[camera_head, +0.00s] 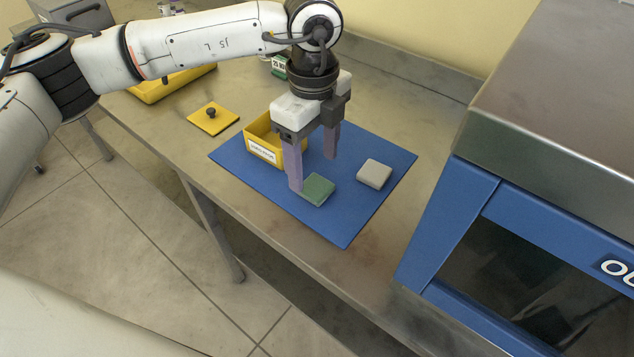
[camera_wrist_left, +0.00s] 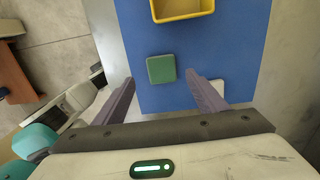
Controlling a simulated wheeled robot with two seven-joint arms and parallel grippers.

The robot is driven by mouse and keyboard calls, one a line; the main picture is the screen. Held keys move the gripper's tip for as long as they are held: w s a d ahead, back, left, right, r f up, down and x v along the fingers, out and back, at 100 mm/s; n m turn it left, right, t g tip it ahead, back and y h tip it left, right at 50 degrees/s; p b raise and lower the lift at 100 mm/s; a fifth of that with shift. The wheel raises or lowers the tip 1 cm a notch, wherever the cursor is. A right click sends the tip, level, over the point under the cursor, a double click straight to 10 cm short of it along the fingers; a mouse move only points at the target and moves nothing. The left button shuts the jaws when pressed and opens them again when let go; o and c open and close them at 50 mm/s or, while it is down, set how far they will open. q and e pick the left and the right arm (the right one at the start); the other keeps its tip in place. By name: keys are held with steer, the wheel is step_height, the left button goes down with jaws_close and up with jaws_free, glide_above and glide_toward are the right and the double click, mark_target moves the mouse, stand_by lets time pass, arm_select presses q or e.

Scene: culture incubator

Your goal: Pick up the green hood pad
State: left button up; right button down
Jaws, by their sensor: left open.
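The green hood pad (camera_head: 318,190) is a flat square block lying on the blue mat (camera_head: 345,226). In the left wrist view the pad (camera_wrist_left: 161,69) lies ahead of and between the two fingertips. My left gripper (camera_head: 314,172) is open and empty, fingers pointing down above the mat. In the head view one fingertip is beside the pad's left edge and partly overlaps it; I cannot tell whether they touch. The left gripper also shows in the left wrist view (camera_wrist_left: 161,80). My right gripper is not in view.
A grey-white pad (camera_head: 374,174) lies right of the green one. A yellow labelled bin (camera_head: 262,146) stands on the mat behind the gripper. A yellow lid with a black knob (camera_head: 213,120) lies on the table at left. The blue-framed incubator (camera_head: 450,215) stands close at right.

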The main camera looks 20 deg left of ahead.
mark_target(318, 187)
arm_select(q)
steer(key=f, duration=0.3)
steer(key=f+p, duration=0.1)
steer(key=f, duration=0.1)
steer(key=shift+d, duration=0.4)
steer(key=shift+f, duration=0.25)
steer(key=c, duration=1.1)
steer(key=shift+w+r, duration=0.1)
steer(key=shift+r, duration=0.1)
step_height(318, 187, up, 10)
steer(key=shift+f+b, duration=0.1)
steer(key=shift+b, duration=0.5)
steer(key=o, duration=0.5)
steer(key=shift+c, duration=0.2)
steer(key=c, duration=0.4)
steer(key=shift+f, duration=0.1)
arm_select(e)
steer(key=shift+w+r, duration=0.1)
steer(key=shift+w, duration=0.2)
